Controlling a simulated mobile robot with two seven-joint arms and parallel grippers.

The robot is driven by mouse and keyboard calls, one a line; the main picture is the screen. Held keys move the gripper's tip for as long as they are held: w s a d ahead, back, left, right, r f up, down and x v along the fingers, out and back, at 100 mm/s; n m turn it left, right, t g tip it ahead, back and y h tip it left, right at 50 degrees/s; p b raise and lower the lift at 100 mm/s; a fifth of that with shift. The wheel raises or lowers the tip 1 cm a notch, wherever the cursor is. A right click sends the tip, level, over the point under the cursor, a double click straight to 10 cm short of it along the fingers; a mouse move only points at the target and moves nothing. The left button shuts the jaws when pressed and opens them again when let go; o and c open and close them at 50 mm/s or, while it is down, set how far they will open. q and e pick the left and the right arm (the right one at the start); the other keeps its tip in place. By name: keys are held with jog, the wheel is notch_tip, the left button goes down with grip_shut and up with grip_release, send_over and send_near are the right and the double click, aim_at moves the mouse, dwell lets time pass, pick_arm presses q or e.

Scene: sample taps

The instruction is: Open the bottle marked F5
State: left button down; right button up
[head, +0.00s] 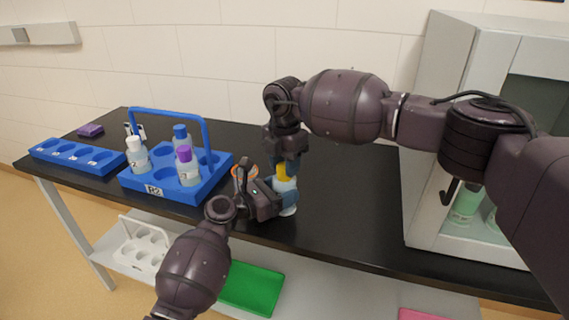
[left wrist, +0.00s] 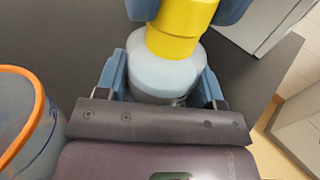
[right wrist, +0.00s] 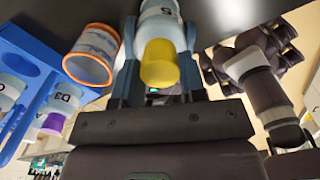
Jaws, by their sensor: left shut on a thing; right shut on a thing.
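The bottle (head: 285,207) stands upright on the black bench, pale with a yellow cap (head: 283,173). In the right wrist view part of its label (right wrist: 166,9) shows a character like a 5; the rest is hidden. My left gripper (left wrist: 163,82) is shut around the bottle's body from the left side. My right gripper (head: 286,166) comes down from above and is shut on the yellow cap, which also shows in the left wrist view (left wrist: 180,30). The cap sits at the bottle's top; I cannot tell whether it is loosened.
An orange-rimmed tub (right wrist: 92,55) stands close left of the bottle. A blue rack (head: 75,155) lies farther left. A grey cabinet (head: 425,140) stands right; bare bench lies between.

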jog(key=n, duration=1.3)
jog(key=shift+n, duration=0.4)
jog(key=n, duration=1.3)
jog(key=shift+r+n, duration=0.1)
jog(key=shift+n, duration=0.2)
jog(key=n, duration=1.7)
jog(key=shift+n, duration=0.3)
